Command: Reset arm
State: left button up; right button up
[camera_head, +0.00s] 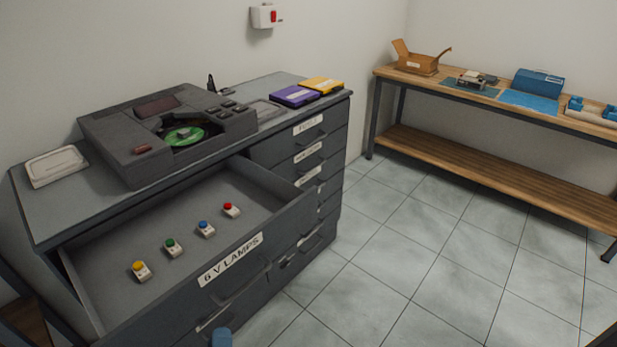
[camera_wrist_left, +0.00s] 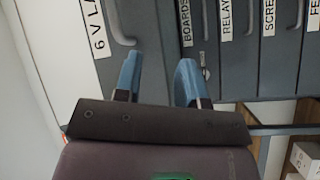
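My left gripper shows in the left wrist view (camera_wrist_left: 159,76) with its two blue fingers apart and nothing between them. In the head view only a blue tip of the left gripper (camera_head: 221,338) shows at the bottom edge, in front of the grey cabinet. The rest of that arm is out of the picture. The open drawer labelled 6 V LAMPS (camera_head: 120,238) holds several small lamps with yellow, green, blue and red caps. In the wrist view, the fingers point toward labelled drawer fronts (camera_wrist_left: 240,60). My right gripper is not seen.
A dark player with a green disc (camera_head: 150,120), a pale flat box (camera_head: 56,166), and purple (camera_head: 294,96) and yellow (camera_head: 322,86) cases lie on the cabinet top. A wooden bench (camera_head: 480,163) stands at the back right. The tiled floor between (camera_head: 400,240) is clear.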

pick_arm(q)
jog(key=s+a+f+m+g+h, duration=0.3)
jog(key=s+a+m+g, duration=0.4)
jog(key=m, duration=0.9)
jog(key=shift+s+a+f+h, duration=0.2)
jog(key=shift+s+a+h, duration=0.2)
jog(key=shift+s+a, duration=0.8)
jog(key=shift+a, duration=0.1)
